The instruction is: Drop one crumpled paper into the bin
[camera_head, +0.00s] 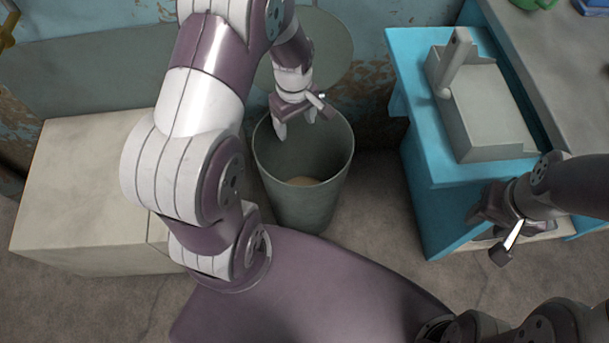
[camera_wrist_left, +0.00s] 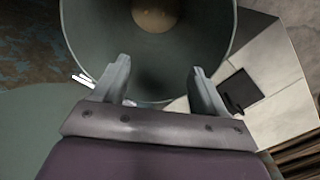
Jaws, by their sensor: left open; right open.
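The grey-green bin (camera_head: 308,208) stands on the floor near the middle of the head view, its mouth facing up. A rounded beige thing (camera_head: 303,181) that looks like crumpled paper lies low inside it. It also shows as a tan lump (camera_wrist_left: 155,14) at the top of the left wrist view. My left gripper (camera_head: 296,127) is above the bin's mouth, pointing down, with its fingers apart. In the left wrist view nothing is between the fingers (camera_wrist_left: 159,68). My right gripper (camera_head: 490,237) is open and apart from the bin, beside the blue stand at the right.
A pale box-like cabinet (camera_head: 80,185) is left of the bin. A blue stand (camera_head: 425,150) at the right carries a grey block-shaped device (camera_head: 490,110). A grey counter (camera_head: 565,70) is at the far right. Bare floor (camera_head: 380,205) lies between bin and stand.

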